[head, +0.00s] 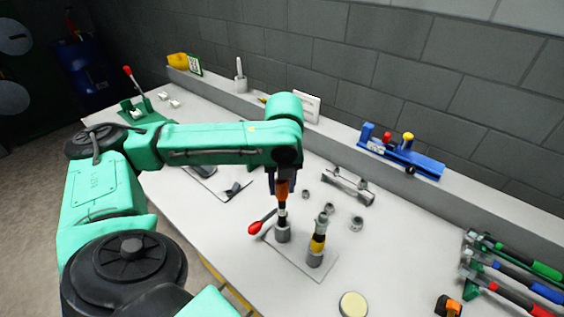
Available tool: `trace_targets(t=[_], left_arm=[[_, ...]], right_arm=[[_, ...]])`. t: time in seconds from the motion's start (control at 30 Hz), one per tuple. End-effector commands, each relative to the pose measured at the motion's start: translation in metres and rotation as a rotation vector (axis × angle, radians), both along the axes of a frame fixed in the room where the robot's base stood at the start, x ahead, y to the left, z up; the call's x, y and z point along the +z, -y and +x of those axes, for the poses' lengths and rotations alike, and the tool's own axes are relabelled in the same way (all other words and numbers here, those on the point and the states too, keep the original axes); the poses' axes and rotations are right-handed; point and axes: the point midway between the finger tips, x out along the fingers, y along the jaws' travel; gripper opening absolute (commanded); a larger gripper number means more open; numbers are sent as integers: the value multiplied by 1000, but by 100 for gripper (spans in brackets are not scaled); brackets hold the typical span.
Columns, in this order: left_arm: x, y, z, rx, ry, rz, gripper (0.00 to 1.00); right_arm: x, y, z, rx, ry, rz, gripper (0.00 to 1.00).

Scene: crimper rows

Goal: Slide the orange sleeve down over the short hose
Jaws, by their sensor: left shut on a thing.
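My left gripper (282,183) reaches in from the left and points down, shut on the orange sleeve (281,190). The sleeve is upright, in line above the short hose (282,211), which shows as a dark and white piece. I cannot tell whether the sleeve's lower end is around the hose or only above it. The hose stands in a grey round holder (283,233) on a thin grey plate (302,262). My right gripper is out of view.
Close on the right stands a second grey holder (315,258) with a yellow-banded piece (318,242). A red-knobbed lever (255,228) is just left. Loose grey fittings (356,222) lie behind on the white table. A round cream disc (353,305) is in front; colored-handled tools (510,275) lie far right.

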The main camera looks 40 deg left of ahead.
Motion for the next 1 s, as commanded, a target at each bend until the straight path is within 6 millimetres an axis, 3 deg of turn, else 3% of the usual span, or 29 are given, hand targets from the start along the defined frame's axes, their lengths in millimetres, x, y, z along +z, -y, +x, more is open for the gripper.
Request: trace_targets(t=[1.0], left_arm=[[-26, 0, 0, 0, 1, 1, 0]], right_arm=[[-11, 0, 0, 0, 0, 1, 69]])
